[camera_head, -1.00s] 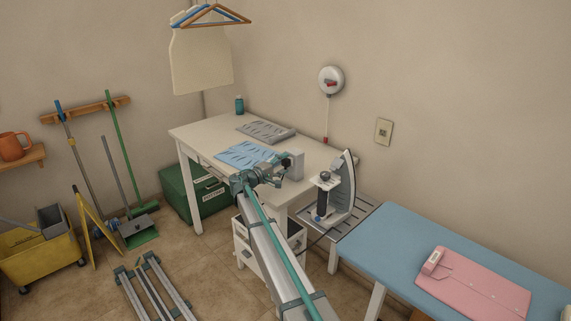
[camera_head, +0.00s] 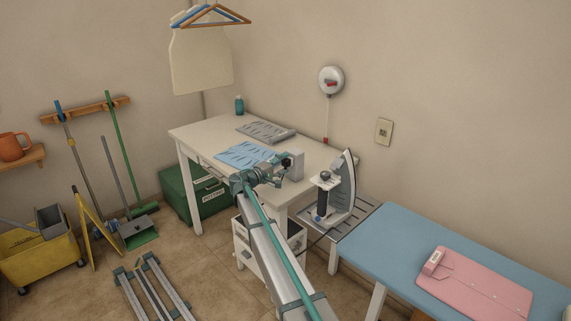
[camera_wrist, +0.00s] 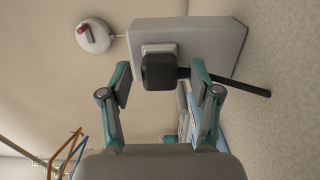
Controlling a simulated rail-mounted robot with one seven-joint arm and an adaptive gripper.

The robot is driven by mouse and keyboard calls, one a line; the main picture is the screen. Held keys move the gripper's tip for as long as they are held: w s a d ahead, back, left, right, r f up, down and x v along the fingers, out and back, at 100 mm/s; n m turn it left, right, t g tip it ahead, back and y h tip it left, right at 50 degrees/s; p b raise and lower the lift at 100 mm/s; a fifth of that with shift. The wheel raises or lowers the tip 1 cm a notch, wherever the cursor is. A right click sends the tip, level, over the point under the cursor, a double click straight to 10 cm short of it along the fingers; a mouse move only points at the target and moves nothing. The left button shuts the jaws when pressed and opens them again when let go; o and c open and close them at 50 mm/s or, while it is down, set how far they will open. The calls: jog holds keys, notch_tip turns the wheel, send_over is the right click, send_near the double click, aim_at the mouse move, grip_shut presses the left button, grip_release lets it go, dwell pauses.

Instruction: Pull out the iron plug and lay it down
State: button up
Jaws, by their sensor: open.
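The black iron plug (camera_wrist: 160,71) sits in a white socket on the side of a grey box (camera_wrist: 212,42). Its dark cord runs off to the right in the wrist view. My gripper (camera_wrist: 160,66) is open, with one finger on each side of the plug in that view and a gap to both. I cannot tell how far the fingertips reach along the plug. In the head view my gripper (camera_head: 284,166) is close to the grey box (camera_head: 296,164) on the white table, and the plug is hidden. The iron (camera_head: 338,190) stands upright on a slatted rack.
The white table (camera_head: 212,133) holds blue patterned cloth (camera_head: 245,154), a grey patterned piece (camera_head: 266,132) and a teal bottle (camera_head: 239,104). A blue ironing surface (camera_head: 391,237) with a pink folded garment (camera_head: 472,285) lies to the right. Some bare tabletop shows at the table's left side.

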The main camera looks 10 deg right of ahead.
jog(key=shift+b, duration=0.35)
grip_shut()
dwell(0.4)
jog(key=shift+s+a, duration=0.1)
jog(key=shift+a, duration=0.05)
jog(key=shift+b+v, duration=0.9)
jog(key=shift+v, duration=1.95)
jog(key=shift+r, duration=0.1)
